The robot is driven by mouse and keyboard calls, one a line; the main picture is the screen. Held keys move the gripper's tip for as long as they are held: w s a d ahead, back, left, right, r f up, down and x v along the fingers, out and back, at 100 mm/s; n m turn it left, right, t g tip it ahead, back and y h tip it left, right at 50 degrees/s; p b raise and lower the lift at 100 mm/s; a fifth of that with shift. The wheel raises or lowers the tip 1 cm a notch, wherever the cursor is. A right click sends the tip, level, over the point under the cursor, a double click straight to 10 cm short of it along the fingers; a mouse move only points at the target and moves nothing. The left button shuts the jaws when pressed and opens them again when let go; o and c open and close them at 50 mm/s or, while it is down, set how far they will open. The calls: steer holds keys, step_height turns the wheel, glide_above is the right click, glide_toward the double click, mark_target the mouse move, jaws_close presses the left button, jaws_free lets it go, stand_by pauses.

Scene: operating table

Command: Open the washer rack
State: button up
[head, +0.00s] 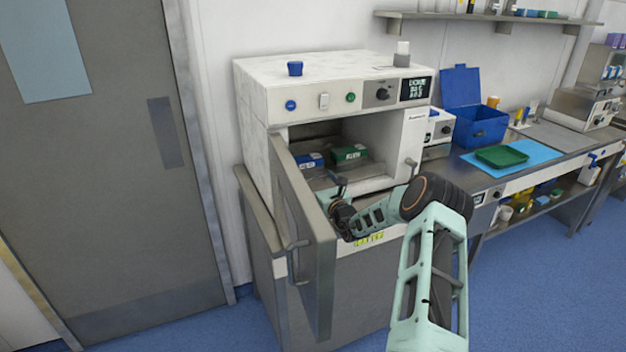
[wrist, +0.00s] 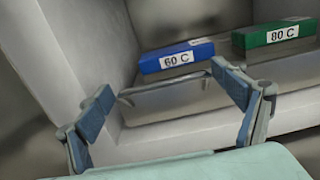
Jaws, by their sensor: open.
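The white washer (head: 330,92) has its grey door (head: 318,250) swung open to the left. Inside is a grey metal rack (wrist: 180,101) with a thin bar handle (wrist: 160,86) on its front, seen in the wrist view. My gripper (wrist: 162,83) is open and empty, its two fingers spread to either side of the handle. I cannot tell whether they touch it. In the head view my gripper (head: 338,185) is at the washer's opening, and my arm hides part of the interior.
A blue box marked 60 C (wrist: 177,60) and a green box marked 80 C (wrist: 280,33) lie on the grey surface inside. The open door stands close to the left of my gripper. A bench with a green tray (head: 502,157) is to the right.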

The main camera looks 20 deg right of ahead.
steer(key=c, duration=1.5)
